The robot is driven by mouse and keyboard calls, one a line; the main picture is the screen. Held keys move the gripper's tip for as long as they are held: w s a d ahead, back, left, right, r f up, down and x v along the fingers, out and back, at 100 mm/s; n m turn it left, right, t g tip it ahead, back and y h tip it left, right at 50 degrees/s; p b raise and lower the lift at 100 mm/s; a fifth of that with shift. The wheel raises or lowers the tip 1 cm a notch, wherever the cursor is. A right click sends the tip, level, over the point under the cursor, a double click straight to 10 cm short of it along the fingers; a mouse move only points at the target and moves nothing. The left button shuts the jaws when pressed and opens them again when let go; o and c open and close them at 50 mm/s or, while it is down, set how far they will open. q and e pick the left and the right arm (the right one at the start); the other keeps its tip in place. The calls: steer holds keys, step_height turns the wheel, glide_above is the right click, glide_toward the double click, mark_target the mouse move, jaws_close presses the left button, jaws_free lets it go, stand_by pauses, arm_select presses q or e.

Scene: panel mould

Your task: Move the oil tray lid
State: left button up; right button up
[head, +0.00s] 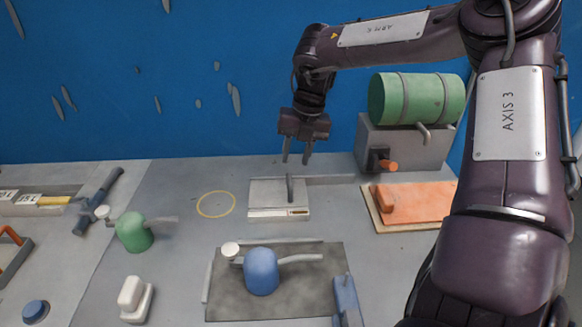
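A light grey square lid (268,190) with an upright dark bar handle (290,188) sits on a shallow pale tray (265,213) near the middle of the bench. I take this for the oil tray lid. My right gripper (297,158) hangs above and just behind the lid, pointing down. Its two fingers are apart with nothing visible between them, and the handle's top shows a little below them. My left gripper is not in view.
A yellow ring (215,204) marks bare bench left of the tray. A blue oil can (262,272) stands on a dark mat in front, a green can (134,232) to the left. An orange slab (420,203) and a green drum (416,98) on a grey block are at right.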

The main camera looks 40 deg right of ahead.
mark_target(290, 181)
steer(key=f, duration=0.4)
steer(key=a+f, duration=0.1)
steer(key=f, duration=0.1)
steer(key=shift+w+f, duration=0.15)
steer(key=shift+w, duration=0.15)
jaws_close()
